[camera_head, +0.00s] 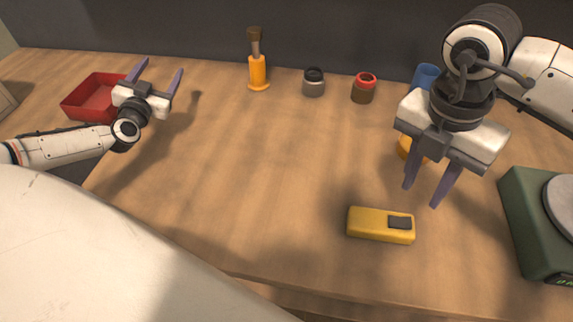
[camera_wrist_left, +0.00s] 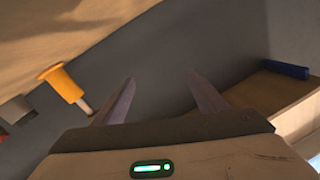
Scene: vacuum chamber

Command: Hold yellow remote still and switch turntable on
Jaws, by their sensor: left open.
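The yellow remote (camera_head: 372,225) lies flat near the table's front, with a dark button patch on its right end. My right gripper (camera_head: 428,197) hangs above and behind the remote's right end; its two fingers are apart, empty and not touching it. The turntable (camera_head: 528,232), a green box with a grey round platter (camera_head: 562,200), stands at the right edge and is partly cut off. A small lit display shows at its lower front. My left gripper (camera_head: 160,76) is open and empty at the far left, near the red tray; its fingers also show in the left wrist view (camera_wrist_left: 158,95).
A red tray (camera_head: 84,104) sits at the left. An orange-handled tool (camera_head: 257,73), a grey jar (camera_head: 313,83) and a red-lidded jar (camera_head: 363,89) stand along the back. A blue cup (camera_head: 424,76) and an orange item (camera_head: 405,147) are partly behind my right arm. The table's middle is clear.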

